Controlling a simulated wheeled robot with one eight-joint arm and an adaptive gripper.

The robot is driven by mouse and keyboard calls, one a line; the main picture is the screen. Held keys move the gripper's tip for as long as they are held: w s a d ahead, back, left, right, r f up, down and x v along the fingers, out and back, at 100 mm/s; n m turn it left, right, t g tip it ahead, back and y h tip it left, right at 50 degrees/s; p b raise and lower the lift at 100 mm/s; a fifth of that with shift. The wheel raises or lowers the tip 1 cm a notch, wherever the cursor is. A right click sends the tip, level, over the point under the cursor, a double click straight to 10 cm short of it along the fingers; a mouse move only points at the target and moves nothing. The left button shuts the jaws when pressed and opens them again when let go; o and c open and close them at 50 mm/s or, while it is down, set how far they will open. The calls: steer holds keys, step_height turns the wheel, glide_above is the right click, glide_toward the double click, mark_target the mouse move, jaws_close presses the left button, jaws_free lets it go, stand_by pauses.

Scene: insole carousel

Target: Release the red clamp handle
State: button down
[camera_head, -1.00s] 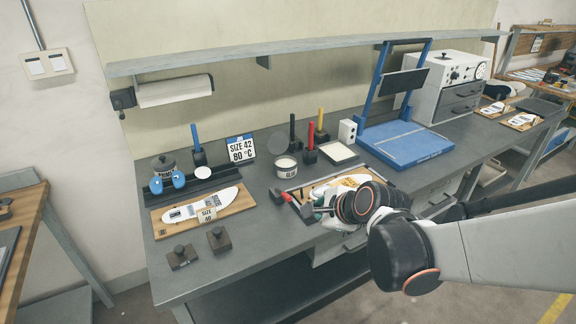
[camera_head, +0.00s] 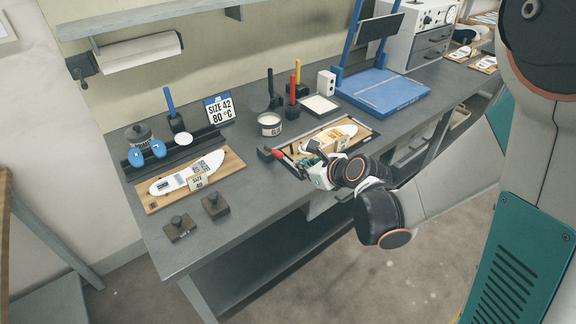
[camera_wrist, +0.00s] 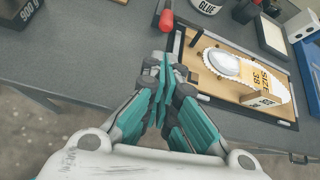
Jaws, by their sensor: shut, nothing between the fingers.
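The red clamp handle (camera_head: 283,157) sits at the left end of a dark framed tray (camera_head: 362,124) on the bench. In the wrist view the handle (camera_wrist: 166,20) is at the top, just beyond my fingertips, with a visible gap. My gripper (camera_head: 313,160) is over the tray's front left part, right of the handle; its closed teal fingers (camera_wrist: 160,68) hold nothing. A wooden board (camera_wrist: 222,84) lies in the tray with a white insole (camera_wrist: 246,72) and a small size block (camera_wrist: 262,100) on it. The clamp's lower parts are partly hidden by my gripper.
A glue tub (camera_head: 270,124) and upright tools with red (camera_head: 292,90) and yellow handles stand behind the tray. To the left are a second board with an insole (camera_head: 188,172) and dark knobbed weights (camera_head: 214,205). Bench surface between them and the clamp is clear.

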steer(key=shift+f, duration=0.1)
steer(key=b+x, duration=0.3)
steer(key=x, duration=0.7)
steer(key=shift+b, duration=0.35)
